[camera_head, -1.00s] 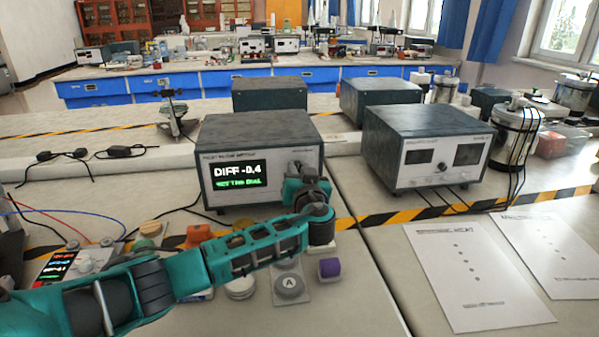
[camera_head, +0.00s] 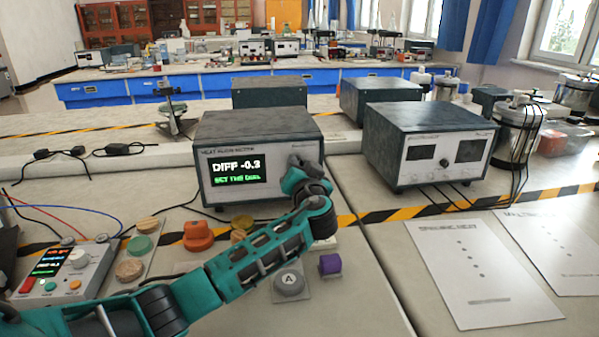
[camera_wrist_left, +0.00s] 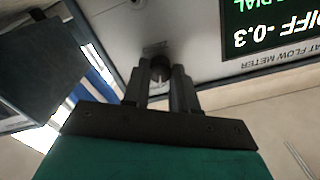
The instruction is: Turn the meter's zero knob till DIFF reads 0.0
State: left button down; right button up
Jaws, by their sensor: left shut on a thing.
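The heat flow meter (camera_head: 258,133) is a dark-topped box with a light front on the bench. Its screen (camera_head: 238,171) reads "DIFF -0.3" with a green line about setting the dial below. The meter's screen shows upside down in the left wrist view (camera_wrist_left: 270,35). My left gripper (camera_head: 299,168) is at the right part of the meter's front. In the left wrist view its two fingers (camera_wrist_left: 161,78) are shut on the dark zero knob (camera_wrist_left: 160,62). In the head view the arm hides most of the knob. My right gripper is not in view.
A second instrument box (camera_head: 430,146) stands to the right. A purple cube (camera_head: 330,264) and a grey button marked A (camera_head: 289,283) lie below my arm. An orange knob (camera_head: 198,236) and a small control box (camera_head: 65,270) are at the left. Printed sheets (camera_head: 482,270) lie at the right.

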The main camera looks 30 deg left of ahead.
pick_arm(q)
jog(key=shift+m+p, duration=1.1)
jog(key=shift+m, duration=2)
jog(key=c, duration=0.9)
grip_release()
jog(key=shift+d, duration=0.1)
jog(key=v, duration=1.3)
